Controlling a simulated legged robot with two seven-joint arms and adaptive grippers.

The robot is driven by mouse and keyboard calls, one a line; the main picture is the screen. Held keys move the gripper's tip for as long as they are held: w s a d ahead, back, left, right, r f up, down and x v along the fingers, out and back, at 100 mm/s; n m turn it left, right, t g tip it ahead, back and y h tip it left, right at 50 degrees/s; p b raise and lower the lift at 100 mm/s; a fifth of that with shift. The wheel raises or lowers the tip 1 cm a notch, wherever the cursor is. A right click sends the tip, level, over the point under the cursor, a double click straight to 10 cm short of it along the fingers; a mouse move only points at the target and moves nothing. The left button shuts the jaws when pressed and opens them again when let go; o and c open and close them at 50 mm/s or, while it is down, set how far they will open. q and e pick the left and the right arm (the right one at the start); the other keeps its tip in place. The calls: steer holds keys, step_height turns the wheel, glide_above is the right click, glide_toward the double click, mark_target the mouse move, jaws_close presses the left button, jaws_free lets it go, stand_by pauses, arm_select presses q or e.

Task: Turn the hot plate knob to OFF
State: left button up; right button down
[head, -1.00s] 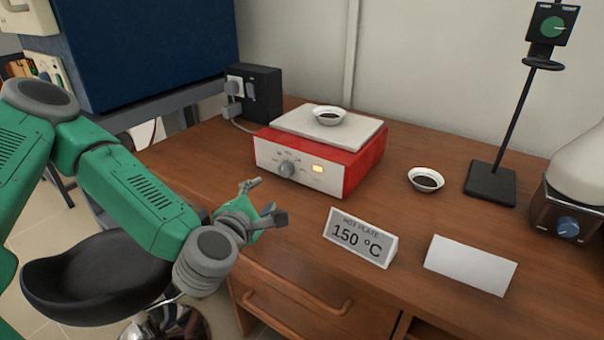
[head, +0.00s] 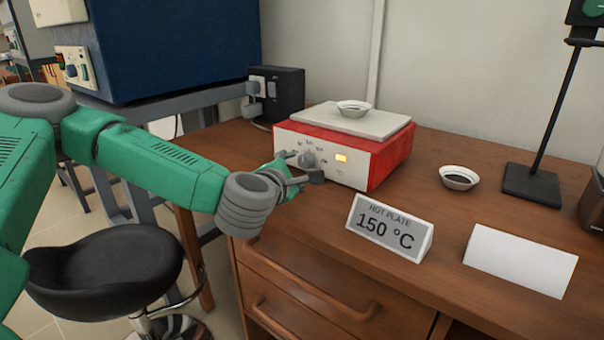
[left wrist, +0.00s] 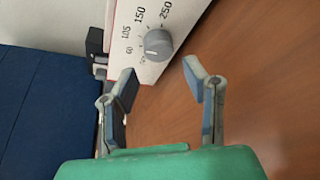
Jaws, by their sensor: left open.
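The hot plate (head: 392,156) is a red box with a white front panel and a pale top plate, standing on the wooden desk. My right gripper is not in view.
A small white dish (head: 354,109) with dark contents sits on the plate; another dish (head: 459,178) is on the desk. A sign (head: 389,228) reads HOT PLATE 150 °C. A blank card (head: 520,260) and a stand (head: 532,183) are to the right. A black stool (head: 104,262) is below left.

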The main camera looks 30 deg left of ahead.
mark_target(303, 163)
arm_select(q)
steer(key=b+x, duration=0.1)
steer(key=x, duration=0.4)
steer(key=shift+w, duration=0.1)
steer(key=c, duration=0.9)
steer(key=shift+o, duration=0.2)
